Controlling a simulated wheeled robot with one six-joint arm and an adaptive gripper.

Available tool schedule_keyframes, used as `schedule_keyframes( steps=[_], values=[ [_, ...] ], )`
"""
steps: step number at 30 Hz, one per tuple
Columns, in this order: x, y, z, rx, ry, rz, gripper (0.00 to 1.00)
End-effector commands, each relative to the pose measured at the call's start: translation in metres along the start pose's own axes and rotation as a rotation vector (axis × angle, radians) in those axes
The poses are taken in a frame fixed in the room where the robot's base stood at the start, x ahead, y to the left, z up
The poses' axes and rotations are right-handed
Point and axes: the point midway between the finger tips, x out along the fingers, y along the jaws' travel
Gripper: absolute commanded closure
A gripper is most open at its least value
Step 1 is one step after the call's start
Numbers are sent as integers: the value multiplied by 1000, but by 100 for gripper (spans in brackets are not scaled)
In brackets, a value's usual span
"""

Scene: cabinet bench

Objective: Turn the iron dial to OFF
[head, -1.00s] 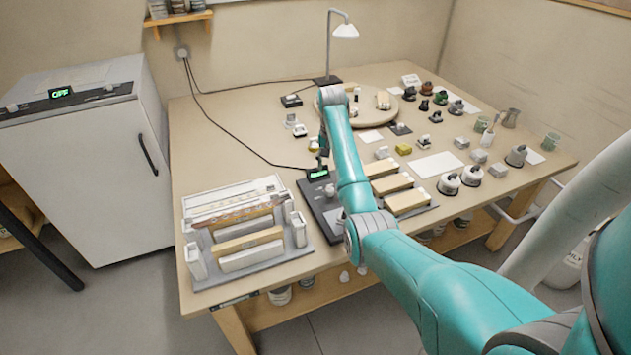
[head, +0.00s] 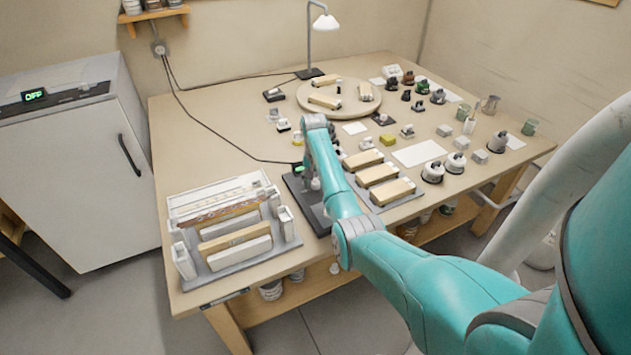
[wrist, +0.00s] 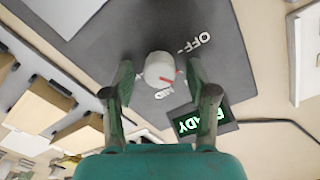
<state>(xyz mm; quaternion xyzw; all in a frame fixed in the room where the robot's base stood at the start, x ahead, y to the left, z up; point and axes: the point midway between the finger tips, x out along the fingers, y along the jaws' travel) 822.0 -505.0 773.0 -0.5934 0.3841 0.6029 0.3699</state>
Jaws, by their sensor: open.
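The iron dial (wrist: 158,68) is a round white knob with a red pointer line, on a dark plate (wrist: 215,75). In the wrist view the pointer lies on the knob's right and lower right side, between the OFF label (wrist: 196,43) at upper right and the MID label (wrist: 164,92) below. My gripper (wrist: 158,80) is open, with one finger on each side of the knob; I cannot tell whether either finger touches it. A small display (wrist: 205,120) shows green READY text. In the head view my arm partly hides the dark plate (head: 296,187).
Wooden-topped blocks (head: 383,173) stand just right of the plate. A rack of white and wooden bars (head: 235,240) stands at left. A round board (head: 312,100), a lamp (head: 325,22) and small items fill the back. A black cable (head: 215,135) runs to the display.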

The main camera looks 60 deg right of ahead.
Motion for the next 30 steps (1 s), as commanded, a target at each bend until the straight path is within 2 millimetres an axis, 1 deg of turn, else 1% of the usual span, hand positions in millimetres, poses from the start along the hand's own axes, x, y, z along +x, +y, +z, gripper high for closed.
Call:
schedule_keyframes(
  steps=[5,6,8,9,11,12,13,23,30],
  values=[
    [0,0,0,0,0,0,42],
    [0,0,0,0,0,0,47],
    [0,0,0,0,0,0,62],
    [0,0,0,0,0,0,72],
    [0,0,0,0,0,0,87],
    [0,0,0,0,1,0,97],
    [0,0,0,0,0,0,100],
    [0,0,0,-35,2,0,100],
    [0,0,0,-168,5,0,100]
  ],
)
